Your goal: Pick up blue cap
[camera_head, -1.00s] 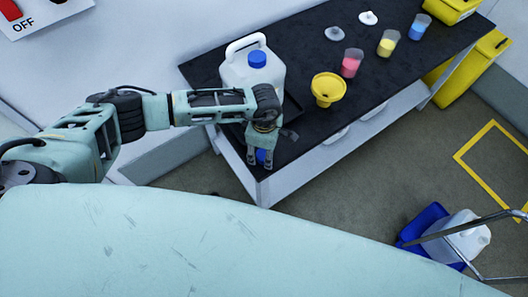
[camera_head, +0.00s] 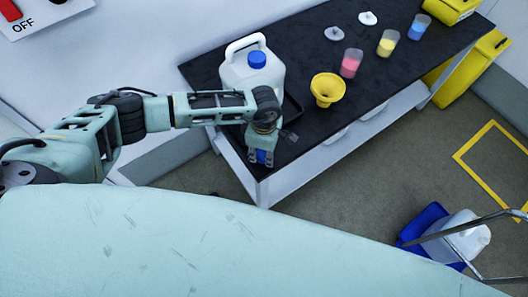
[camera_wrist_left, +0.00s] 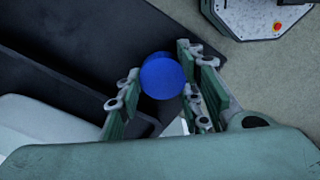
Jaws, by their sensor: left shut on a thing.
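The blue cap (camera_head: 263,157) is at the near left corner of the black table top, mostly hidden by my left gripper (camera_head: 262,159) in the head view. In the left wrist view the blue cap (camera_wrist_left: 162,77) is a round blue disc between the two fingers. My left gripper (camera_wrist_left: 160,82) is shut on it. I cannot tell whether the cap still touches the table. A second blue cap (camera_head: 257,60) sits on a white jug (camera_head: 238,74) behind the gripper. My right gripper is not in view.
A yellow funnel (camera_head: 327,89) stands right of the jug on the black table (camera_head: 300,62). Beakers with red (camera_head: 350,64), yellow (camera_head: 388,43) and blue (camera_head: 420,27) contents stand farther back. A blue bin (camera_head: 420,222) with a white container is on the floor at right.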

